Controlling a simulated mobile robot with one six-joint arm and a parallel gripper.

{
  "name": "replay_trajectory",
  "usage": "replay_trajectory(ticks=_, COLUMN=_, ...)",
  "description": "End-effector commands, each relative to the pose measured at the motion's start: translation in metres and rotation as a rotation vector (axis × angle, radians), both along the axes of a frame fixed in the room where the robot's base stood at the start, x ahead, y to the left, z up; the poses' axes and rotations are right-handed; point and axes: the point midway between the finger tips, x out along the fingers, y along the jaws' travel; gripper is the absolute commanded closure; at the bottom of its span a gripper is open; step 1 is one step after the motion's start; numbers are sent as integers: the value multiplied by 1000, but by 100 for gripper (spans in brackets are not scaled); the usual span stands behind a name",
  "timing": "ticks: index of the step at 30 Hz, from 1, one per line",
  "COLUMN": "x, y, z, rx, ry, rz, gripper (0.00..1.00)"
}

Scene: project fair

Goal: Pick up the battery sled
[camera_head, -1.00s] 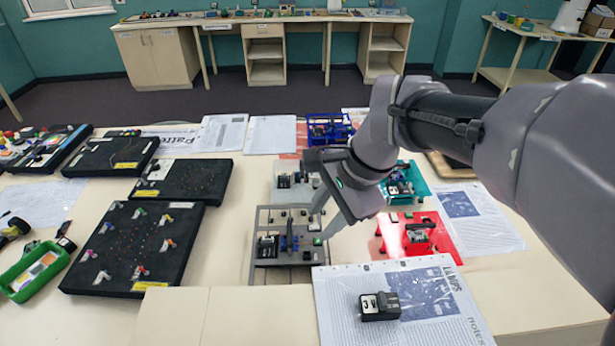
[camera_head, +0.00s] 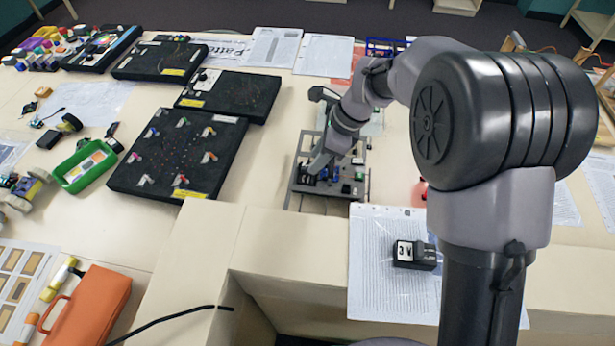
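A grey open frame with posts (camera_head: 334,193) stands on the table and holds small black, blue and green parts. A small black block (camera_head: 306,174) sits at its left side; it may be the battery sled, but I cannot tell for sure. My gripper (camera_head: 317,166) is low over the left part of this frame, close to the black block. Its fingers point down and left. The arm and the small size hide whether they are apart or touching the block. A black box marked 3 (camera_head: 414,254) lies on a printed sheet (camera_head: 385,290) nearer to me.
Black peg boards (camera_head: 178,152) lie left of the frame. A green tray (camera_head: 88,166) and an orange case (camera_head: 88,308) are further left. A raised table edge (camera_head: 270,262) runs in front. A red part (camera_head: 421,190) is mostly hidden by my arm.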

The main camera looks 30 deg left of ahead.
Motion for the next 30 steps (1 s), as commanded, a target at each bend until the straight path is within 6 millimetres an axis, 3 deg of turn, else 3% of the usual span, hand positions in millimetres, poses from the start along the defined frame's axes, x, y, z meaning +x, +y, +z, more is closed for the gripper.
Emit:
replay_trajectory(ticks=3, x=-3, y=9, z=-27, rx=-1, ry=1, rz=2, gripper=64)
replay_trajectory(ticks=6, x=-4, y=14, z=-36, rx=0, ry=1, rz=0, gripper=64)
replay_trajectory(ticks=11, x=-4, y=14, z=-34, rx=0, ry=0, rz=0, gripper=64)
replay_trajectory(ticks=15, x=-4, y=13, z=-33, rx=0, ry=0, rz=0, gripper=91)
replay_trajectory(ticks=17, x=-4, y=13, z=-33, rx=0, ry=0, rz=0, gripper=100)
replay_trajectory(ticks=26, x=-4, y=13, z=-33, rx=0, ry=0, rz=0, gripper=100)
replay_trajectory(ticks=30, x=-3, y=14, z=-10, rx=1, ry=-3, rz=1, gripper=100)
